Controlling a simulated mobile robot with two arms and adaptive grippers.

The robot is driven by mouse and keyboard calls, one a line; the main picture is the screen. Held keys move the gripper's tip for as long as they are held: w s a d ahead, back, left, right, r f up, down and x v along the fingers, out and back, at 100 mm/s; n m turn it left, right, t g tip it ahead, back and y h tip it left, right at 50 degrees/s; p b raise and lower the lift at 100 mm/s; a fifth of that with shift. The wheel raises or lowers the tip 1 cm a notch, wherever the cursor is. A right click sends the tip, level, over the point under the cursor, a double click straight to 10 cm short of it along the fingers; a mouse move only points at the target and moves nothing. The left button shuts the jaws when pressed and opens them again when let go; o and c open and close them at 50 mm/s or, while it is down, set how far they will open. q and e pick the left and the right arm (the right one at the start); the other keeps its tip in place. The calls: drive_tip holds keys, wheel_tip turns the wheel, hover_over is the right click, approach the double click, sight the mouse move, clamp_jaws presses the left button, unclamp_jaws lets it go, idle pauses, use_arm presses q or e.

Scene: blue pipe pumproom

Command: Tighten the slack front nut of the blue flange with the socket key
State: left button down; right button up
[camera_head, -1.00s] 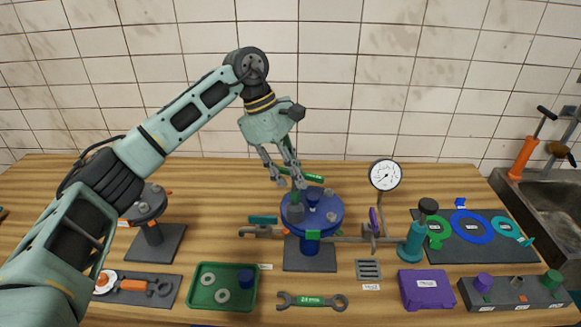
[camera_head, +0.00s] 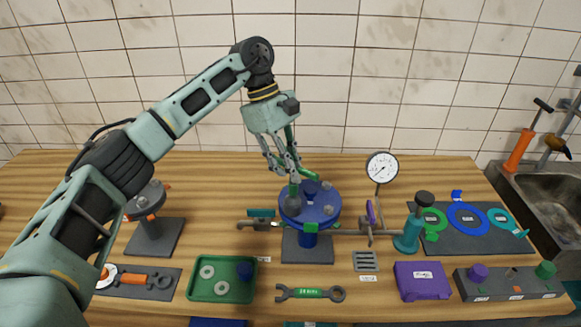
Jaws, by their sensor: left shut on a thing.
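The blue flange (camera_head: 322,200) stands on a dark base plate, with a raised blue hub and grey nuts (camera_head: 328,211) on its top. My left gripper (camera_head: 287,172) is above the flange's left side, shut on the socket key (camera_head: 293,189). The key has green parts and a grey socket (camera_head: 293,203) pointing down at the flange's front left. The socket hides what is under it, so I cannot tell whether it is fully seated on a nut. A green bar (camera_head: 307,171) shows behind the fingers. My right gripper is not in view.
A dial gauge (camera_head: 382,168) and a teal post (camera_head: 408,235) stand right of the flange. A green tray (camera_head: 222,291), a spanner (camera_head: 310,293) and a purple box (camera_head: 420,281) lie in front.

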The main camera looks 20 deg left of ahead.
use_arm(q)
drive_tip(key=shift+r, duration=0.15)
drive_tip(key=shift+r+p, duration=0.35)
drive_tip(key=shift+r, duration=0.05)
drive_tip(key=shift+r+p, duration=1)
drive_tip(key=shift+r, duration=0.6)
